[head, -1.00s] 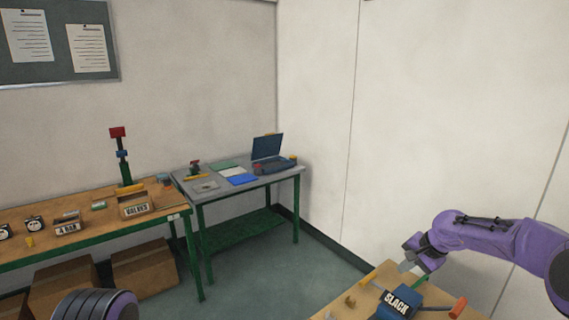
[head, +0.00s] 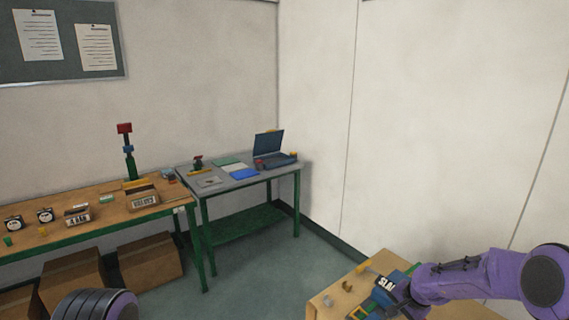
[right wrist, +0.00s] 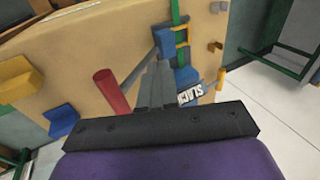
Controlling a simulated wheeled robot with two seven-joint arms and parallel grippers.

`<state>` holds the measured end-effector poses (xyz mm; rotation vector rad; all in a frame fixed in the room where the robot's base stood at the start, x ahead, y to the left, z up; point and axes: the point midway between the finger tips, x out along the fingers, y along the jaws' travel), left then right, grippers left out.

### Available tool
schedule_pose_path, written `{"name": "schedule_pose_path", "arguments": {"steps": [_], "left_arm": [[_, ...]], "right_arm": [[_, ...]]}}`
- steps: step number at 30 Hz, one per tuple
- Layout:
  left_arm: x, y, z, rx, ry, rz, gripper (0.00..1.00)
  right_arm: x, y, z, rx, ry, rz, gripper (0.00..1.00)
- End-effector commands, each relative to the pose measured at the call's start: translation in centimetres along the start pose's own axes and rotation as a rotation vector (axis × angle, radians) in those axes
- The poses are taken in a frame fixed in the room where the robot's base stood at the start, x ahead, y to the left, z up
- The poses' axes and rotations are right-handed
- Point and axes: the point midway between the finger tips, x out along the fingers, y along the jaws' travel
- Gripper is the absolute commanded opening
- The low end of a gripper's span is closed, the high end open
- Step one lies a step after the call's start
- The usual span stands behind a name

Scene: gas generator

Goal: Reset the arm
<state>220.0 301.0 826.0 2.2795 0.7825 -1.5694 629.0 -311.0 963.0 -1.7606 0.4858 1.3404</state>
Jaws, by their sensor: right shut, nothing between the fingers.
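My right arm comes in from the right in the head view, bent down over the near wooden table (head: 325,300). Its gripper (head: 392,300) is low beside the blue box with white lettering (head: 383,284) and partly covers it. In the right wrist view the gripper fingers (right wrist: 157,82) are together with nothing seen between them. They point over the table top, between a red cylinder (right wrist: 112,92) and the lettered blue box (right wrist: 190,94). Whether they touch anything is unclear. A dark ribbed part of my left arm shows at the lower left of the head view; its gripper is out of frame.
A yellow block (right wrist: 20,78) and a blue block (right wrist: 62,120) lie on the near table. A long wooden workbench (head: 110,218) with small boxes and a grey table (head: 215,184) with a laptop (head: 270,148) stand farther back. The floor between is clear.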

Motion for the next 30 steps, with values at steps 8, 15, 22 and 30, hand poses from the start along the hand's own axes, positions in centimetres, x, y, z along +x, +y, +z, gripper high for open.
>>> {"name": "schedule_pose_path", "arguments": {"steps": [8,15,22,30], "left_arm": [[0.0,0.0,0.0,0.000,-0.001,-0.001,0.43],[0.0,0.0,0.0,0.000,-0.001,0.000,0.43],[0.0,0.0,0.0,0.000,-0.001,-0.001,0.43],[7.2,0.6,3.0,0.000,-0.001,-0.001,0.43]], "right_arm": [[6.9,11.3,9.4,-0.079,0.073,0.130,0.00],[6.0,25.3,19.4,-0.240,0.174,0.279,0.00],[0.0,33.5,25.0,-0.380,0.236,0.383,0.00],[5.5,37.7,26.3,-0.411,0.260,0.399,0.00]]}}
